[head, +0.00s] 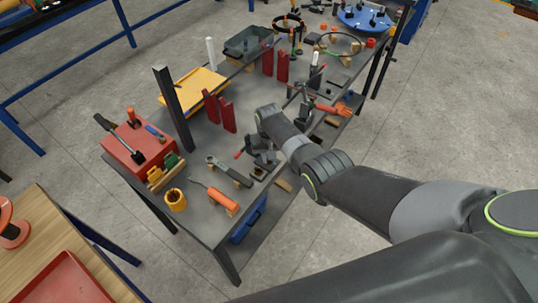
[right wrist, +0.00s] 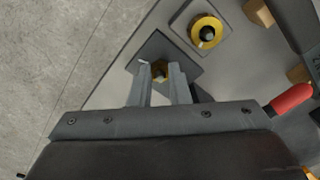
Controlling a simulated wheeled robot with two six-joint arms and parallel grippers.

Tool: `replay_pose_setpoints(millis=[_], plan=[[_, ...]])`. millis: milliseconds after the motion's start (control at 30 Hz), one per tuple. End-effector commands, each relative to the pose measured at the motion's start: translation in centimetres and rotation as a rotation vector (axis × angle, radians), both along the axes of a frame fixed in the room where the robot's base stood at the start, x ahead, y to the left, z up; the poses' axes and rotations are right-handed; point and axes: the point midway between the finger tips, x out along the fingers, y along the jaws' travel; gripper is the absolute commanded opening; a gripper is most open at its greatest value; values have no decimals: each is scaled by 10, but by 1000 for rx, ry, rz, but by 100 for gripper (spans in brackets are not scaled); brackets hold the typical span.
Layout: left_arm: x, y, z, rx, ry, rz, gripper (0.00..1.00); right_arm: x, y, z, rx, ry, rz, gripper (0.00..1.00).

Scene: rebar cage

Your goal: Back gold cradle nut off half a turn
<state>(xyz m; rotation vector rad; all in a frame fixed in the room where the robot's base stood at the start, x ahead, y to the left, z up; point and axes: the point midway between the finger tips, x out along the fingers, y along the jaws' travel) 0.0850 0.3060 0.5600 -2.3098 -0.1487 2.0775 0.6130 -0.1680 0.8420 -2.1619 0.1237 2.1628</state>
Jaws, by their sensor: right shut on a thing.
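The gold nut (right wrist: 160,71) shows in the right wrist view on a dark square plate (right wrist: 186,70), around a dark stud. My right gripper (right wrist: 162,74) has one finger on each side of the nut and is shut on it. In the head view my right gripper (head: 260,165) is low over the front right part of the grey bench; the nut is hidden there by the gripper. My left gripper is not in view.
A larger gold ring (right wrist: 207,32) on a grey plate sits close beside the nut. A red-handled tool (right wrist: 290,99) lies to the right. On the bench (head: 210,227) are a wrench (head: 228,171), an orange-handled tool (head: 222,200) and a red box (head: 135,150).

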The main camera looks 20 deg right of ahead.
Motion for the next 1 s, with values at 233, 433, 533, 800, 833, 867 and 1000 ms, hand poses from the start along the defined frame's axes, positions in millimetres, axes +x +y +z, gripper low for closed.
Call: replay_pose_setpoints(millis=[233,433,533,800,833,867,1000], plan=[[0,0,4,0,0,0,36,0,0,1,0,-1,235,0],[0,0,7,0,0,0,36,0,0,1,0,-1,424,0],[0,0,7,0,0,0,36,1,0,1,0,-2,519,0],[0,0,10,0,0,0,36,1,0,1,0,-1,775,0],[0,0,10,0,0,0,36,1,0,1,0,-1,804,0],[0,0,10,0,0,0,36,1,0,1,0,-1,833,0],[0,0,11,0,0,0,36,1,0,1,-1,-2,965,0]])
